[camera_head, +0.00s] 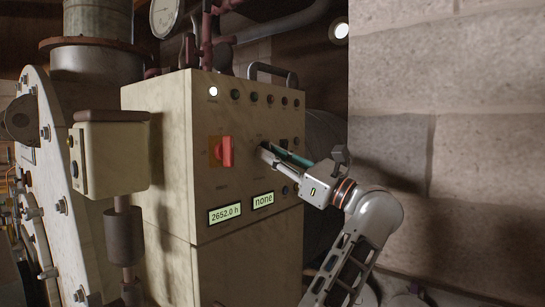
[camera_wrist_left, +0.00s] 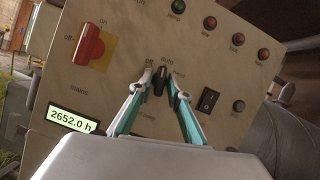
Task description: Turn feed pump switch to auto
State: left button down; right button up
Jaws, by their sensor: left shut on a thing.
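The feed pump switch is a small black knob (camera_wrist_left: 160,81) on the beige control panel. In the left wrist view the word "auto" stands just above it, with other small lettering to its upper left and below. The knob's long side runs nearly upright in that view; I cannot tell for sure which label it points at. My left gripper (camera_wrist_left: 161,78) is shut on the knob, with a fingertip on each side. In the head view the gripper (camera_head: 265,149) reaches the panel front from the right and mostly hides the knob. My right gripper is not in view.
A red rotary switch (camera_head: 226,152) on an orange plate sits left of the knob. A black rocker switch (camera_wrist_left: 208,99) is to its right. Lamps (camera_head: 254,98) line the panel top, and displays (camera_head: 263,200) sit below. A block wall (camera_head: 450,120) stands at the right.

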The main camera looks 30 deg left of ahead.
pick_arm(q)
jog(key=shift+s+m+t, duration=0.1)
jog(key=shift+m+t, duration=0.7)
jog(key=shift+m, duration=0.9)
jog(key=shift+r, duration=0.1)
jog(key=c, duration=2.1)
grip_release()
jog(key=shift+c, duration=0.2)
jog(key=v, duration=0.7)
jog(key=shift+d, duration=0.25)
